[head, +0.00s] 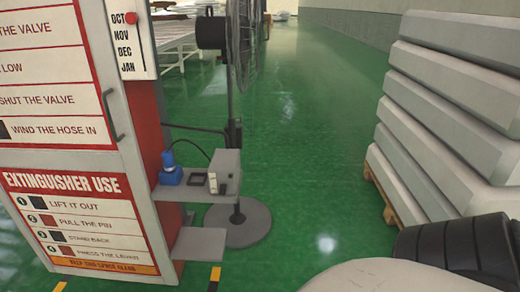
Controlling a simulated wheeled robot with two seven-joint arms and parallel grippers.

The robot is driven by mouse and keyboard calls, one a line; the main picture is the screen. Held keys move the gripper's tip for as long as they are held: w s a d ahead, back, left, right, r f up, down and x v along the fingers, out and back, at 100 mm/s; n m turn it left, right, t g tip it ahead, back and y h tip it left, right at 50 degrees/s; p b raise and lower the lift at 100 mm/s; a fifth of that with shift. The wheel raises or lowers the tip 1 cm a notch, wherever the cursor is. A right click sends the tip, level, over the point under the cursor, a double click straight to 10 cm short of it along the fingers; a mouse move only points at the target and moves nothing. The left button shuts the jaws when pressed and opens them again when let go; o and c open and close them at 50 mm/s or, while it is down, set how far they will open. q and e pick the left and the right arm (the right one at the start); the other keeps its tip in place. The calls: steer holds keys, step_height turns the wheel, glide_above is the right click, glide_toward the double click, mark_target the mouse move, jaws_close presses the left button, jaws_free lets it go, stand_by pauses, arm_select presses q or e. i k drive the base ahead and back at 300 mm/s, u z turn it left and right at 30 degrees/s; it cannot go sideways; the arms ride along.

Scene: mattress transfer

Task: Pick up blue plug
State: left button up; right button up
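The blue plug (169,169) stands upright on a small grey shelf (170,192) fixed to the side of the red and white cabinet. A black cable arches from its top to the right, towards a grey box (226,170) on the same shelf. A dark square socket-like piece (198,178) lies between the plug and the box. Neither gripper shows in the head view. A dark ribbed part and a pale rounded part at the bottom right look like my own arm, well apart from the plug.
The extinguisher cabinet (75,150) fills the left side. A standing fan (238,60) with a round base (237,224) is behind the shelf. A lower grey shelf (198,244) juts out below. Stacked mattresses (440,130) stand at right on a wooden pallet (382,190). Green floor (310,130) between is clear.

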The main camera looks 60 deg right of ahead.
mark_target(169, 167)
steer(key=z, duration=0.8)
steer(key=i, duration=0.7)
